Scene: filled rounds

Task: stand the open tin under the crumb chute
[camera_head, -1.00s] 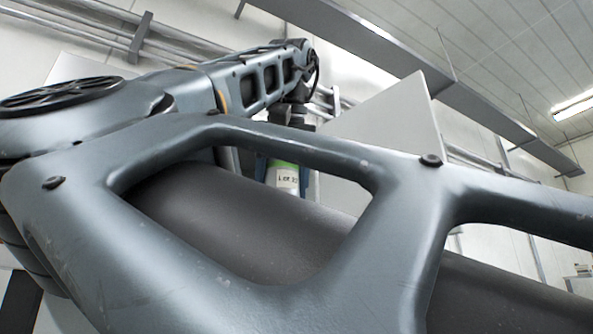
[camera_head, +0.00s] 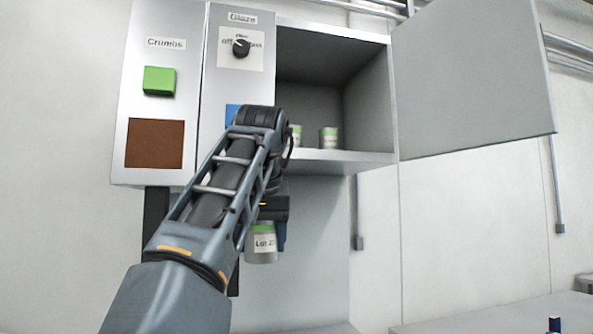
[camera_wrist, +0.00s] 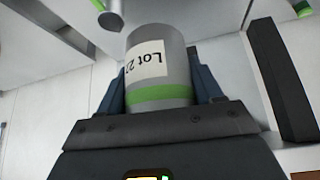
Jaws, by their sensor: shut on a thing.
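A grey tin with a green band and a "Lot" label (camera_head: 261,246) hangs upright in my gripper (camera_head: 265,238), in front of the cabinet and below its shelf. In the wrist view the same tin (camera_wrist: 158,75) sits between the two blue fingers of my gripper (camera_wrist: 157,82), which is shut on it. Its top is hidden, so I cannot tell whether it is open. The Crumbs panel (camera_head: 158,103), with a green button and a brown square, is up and left of the tin. I cannot clearly make out the crumb chute's outlet.
The Glaze panel (camera_head: 240,80) has a dial and a partly hidden blue square. The cabinet door (camera_head: 475,75) stands open to the right. A dark upright bar (camera_head: 156,220) runs below the Crumbs panel. A grey surface (camera_head: 500,318) is low right.

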